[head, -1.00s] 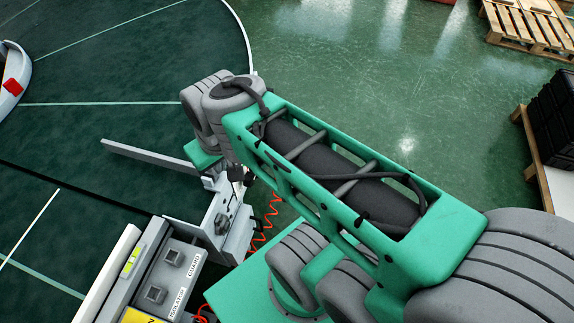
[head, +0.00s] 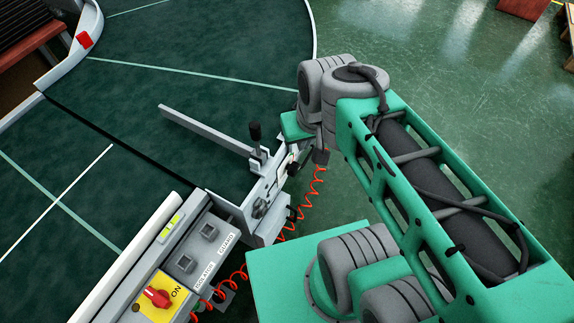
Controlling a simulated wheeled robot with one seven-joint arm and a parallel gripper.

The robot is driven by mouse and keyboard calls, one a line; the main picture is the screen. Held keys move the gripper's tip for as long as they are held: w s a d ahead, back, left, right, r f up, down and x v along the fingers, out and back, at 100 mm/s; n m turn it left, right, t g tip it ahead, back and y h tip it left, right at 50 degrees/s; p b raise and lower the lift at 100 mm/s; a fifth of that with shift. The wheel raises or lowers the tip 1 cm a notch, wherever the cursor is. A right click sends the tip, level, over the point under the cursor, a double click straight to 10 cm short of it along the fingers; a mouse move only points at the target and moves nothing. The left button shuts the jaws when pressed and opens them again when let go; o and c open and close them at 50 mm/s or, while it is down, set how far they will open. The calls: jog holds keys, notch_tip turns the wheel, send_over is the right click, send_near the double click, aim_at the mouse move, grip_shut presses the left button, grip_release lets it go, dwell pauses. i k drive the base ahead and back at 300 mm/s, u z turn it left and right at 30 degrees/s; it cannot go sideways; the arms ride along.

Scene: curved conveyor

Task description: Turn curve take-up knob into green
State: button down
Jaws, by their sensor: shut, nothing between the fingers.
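A small dark knob (head: 260,208) sits on the grey bracket (head: 240,212) at the edge of the curved conveyor; I cannot tell for sure that it is the take-up knob. A black-tipped upright handle (head: 255,131) stands farther along the bracket. A window with yellow-green marks (head: 170,228) is on the grey panel at lower left; no pointer is readable there. My arm reaches over from the right, and its wrist is above the bracket's far end.
The conveyor's dark green belt (head: 200,80) fills the left, with a grey bar (head: 210,130) sticking out over it. A red rotary switch (head: 158,296) on yellow is at lower left. A red coiled cable (head: 308,200) hangs beside the bracket. Open floor (head: 440,60) lies at upper right.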

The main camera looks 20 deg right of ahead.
aim_at(293, 169)
jog(key=u, duration=2.1)
jog(key=k, duration=0.75)
jog(key=z, duration=0.6)
jog(key=i, duration=0.45)
jog(key=z, duration=0.05)
